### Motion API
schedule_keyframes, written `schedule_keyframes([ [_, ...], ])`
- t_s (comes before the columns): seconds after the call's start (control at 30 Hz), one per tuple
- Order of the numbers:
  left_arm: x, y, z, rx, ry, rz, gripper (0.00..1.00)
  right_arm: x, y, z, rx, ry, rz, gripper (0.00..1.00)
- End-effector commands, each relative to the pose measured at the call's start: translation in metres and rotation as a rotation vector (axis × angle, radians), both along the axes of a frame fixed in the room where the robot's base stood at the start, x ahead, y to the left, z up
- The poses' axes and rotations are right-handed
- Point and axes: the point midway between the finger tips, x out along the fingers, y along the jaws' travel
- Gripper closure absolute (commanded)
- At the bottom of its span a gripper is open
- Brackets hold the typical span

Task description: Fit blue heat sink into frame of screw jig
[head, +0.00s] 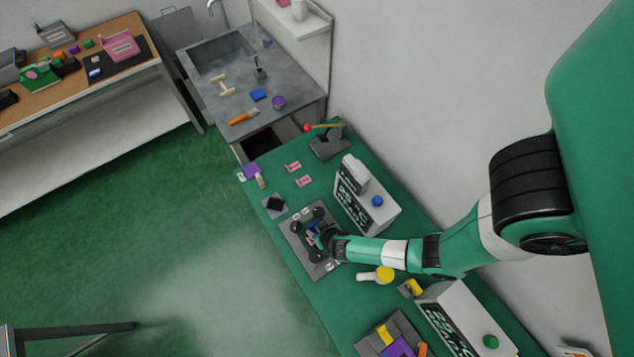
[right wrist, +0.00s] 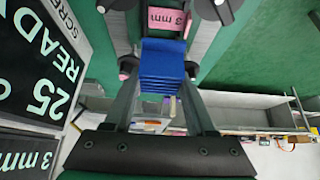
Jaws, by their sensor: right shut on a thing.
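The blue heat sink (right wrist: 163,66) is a finned block between the fingers of my right gripper (right wrist: 160,72) in the right wrist view. In the head view my right gripper (head: 318,238) is over the screw jig (head: 297,228), a grey plate with dark round knobs on the green bench. The gripper is shut on the heat sink, of which only a little blue shows there. A pink "3 mm" label (right wrist: 166,20) shows just beyond the heat sink. I cannot tell whether the heat sink is seated in the frame. My left gripper is not in view.
A white box with a dark display (head: 381,217) and blue knob stands behind the jig. A small pad with a black block (head: 275,204) lies to its left. A yellow-and-white item (head: 378,276) lies close by, under my arm. A red-knobbed lever fixture (head: 326,146) stands further back.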

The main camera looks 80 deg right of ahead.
Motion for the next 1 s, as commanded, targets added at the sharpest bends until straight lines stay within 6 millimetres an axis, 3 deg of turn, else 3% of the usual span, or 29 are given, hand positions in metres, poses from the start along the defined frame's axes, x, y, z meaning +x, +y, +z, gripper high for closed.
schedule_keyframes([
  [0.2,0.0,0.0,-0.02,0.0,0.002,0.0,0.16,0.001,0.0,-0.031,0.0,0.0,0.0,0.93],
  [0.5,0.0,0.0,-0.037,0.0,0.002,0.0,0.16,0.001,0.0,-0.058,0.0,-0.001,-0.001,0.93],
  [1.0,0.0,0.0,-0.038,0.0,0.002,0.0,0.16,0.001,0.0,-0.062,0.001,-0.002,-0.001,0.93],
])
